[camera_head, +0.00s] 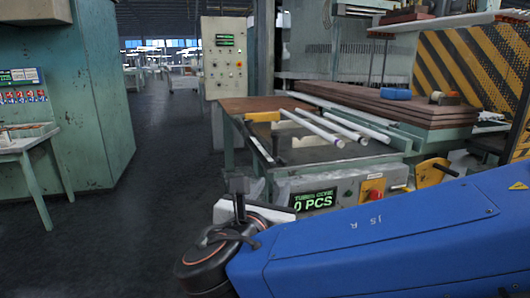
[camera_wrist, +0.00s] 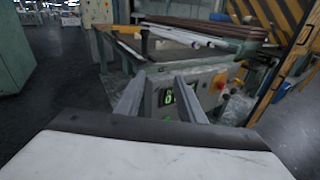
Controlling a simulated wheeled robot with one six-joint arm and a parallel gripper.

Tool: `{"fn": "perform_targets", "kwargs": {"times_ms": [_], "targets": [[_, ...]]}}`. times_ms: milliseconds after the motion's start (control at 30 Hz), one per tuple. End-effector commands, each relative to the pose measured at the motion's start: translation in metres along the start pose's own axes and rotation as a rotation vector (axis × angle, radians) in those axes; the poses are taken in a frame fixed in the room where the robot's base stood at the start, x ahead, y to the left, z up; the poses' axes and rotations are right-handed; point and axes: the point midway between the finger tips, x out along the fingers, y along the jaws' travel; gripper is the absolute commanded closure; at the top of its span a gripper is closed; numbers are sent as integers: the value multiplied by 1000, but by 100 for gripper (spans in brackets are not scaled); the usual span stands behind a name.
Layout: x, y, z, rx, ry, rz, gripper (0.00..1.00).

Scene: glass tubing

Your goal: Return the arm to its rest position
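My blue arm (camera_head: 360,240) reaches in from the right in the head view, its end low in front of the worktable. My gripper (camera_head: 238,183) shows small beyond the arm's dark wrist joint. In the wrist view, the two grey fingers of my gripper (camera_wrist: 160,78) stand apart with nothing between them. They point toward the table's front panel, apart from it as far as I can tell. Pale glass tubes (camera_head: 313,128) lie side by side on the worktable; they also show in the wrist view (camera_wrist: 185,37).
The worktable (camera_head: 250,104) carries a counter display (camera_head: 314,201) reading 0 PCS and a red button. Stacked brown boards (camera_head: 400,103) and a striped barrier (camera_head: 470,62) stand at the right. A green cabinet (camera_head: 95,90) stands left; dark floor (camera_head: 150,210) between is clear.

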Motion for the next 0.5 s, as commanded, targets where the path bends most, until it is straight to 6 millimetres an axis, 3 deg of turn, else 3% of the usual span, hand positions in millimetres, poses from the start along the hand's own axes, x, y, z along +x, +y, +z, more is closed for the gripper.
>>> {"fn": "perform_targets", "kwargs": {"times_ms": [267,500], "targets": [[27,-47,-17,115,97,-114,64],[51,-119,-46,321,230,-297,64]]}}
